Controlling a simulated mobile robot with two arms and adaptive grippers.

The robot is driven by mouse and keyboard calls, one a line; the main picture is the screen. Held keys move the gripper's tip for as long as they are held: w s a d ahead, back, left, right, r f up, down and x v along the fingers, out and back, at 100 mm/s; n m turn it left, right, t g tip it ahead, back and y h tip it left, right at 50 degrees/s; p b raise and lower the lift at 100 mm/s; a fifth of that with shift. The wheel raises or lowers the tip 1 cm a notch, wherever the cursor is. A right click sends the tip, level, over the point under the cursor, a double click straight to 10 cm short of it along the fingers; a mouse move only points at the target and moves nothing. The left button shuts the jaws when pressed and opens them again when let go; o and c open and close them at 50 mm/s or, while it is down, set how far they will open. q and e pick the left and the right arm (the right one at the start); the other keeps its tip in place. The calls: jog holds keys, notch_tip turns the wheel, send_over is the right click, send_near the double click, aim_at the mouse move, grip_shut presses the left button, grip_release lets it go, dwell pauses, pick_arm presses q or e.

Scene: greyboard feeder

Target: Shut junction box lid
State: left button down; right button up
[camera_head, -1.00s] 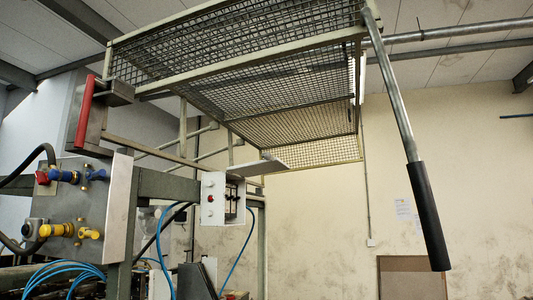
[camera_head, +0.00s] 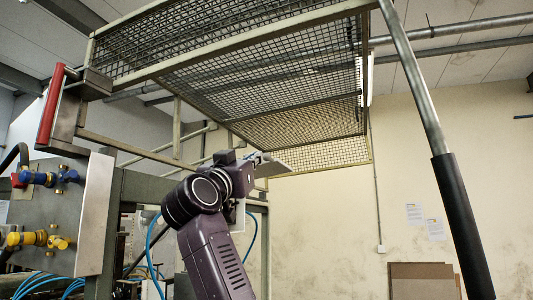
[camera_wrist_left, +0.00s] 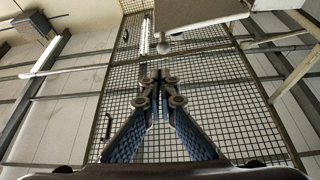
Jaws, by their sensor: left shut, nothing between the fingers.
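The junction box lid (camera_head: 288,166) is a pale flat plate that stands open, sticking out to the right from the top of the box. The white junction box (camera_head: 239,213) is mostly hidden behind my left arm. My left gripper (camera_head: 259,157) is at the near edge of the lid in the head view; I cannot tell whether it touches. In the left wrist view its fingers (camera_wrist_left: 160,88) are together with nothing between them. My right gripper is not in view.
A wire mesh guard (camera_head: 235,65) with a pale frame hangs overhead. A long lever with a black grip (camera_head: 462,225) is at the right. A valve panel (camera_head: 85,210) with a red handle (camera_head: 50,105) above it stands at the left. The wall side is open.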

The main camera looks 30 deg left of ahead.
pick_arm(q)
jog(key=w+a+r+p, duration=0.2)
jog(key=w+r+p, duration=0.5)
jog(key=r+p, duration=0.15)
jog(key=f, duration=0.4)
jog(key=shift+w+a+f+p, duration=0.15)
jog(key=shift+w+f+p, duration=0.1)
jog(key=shift+p, duration=0.15)
jog(key=shift+s, duration=0.1)
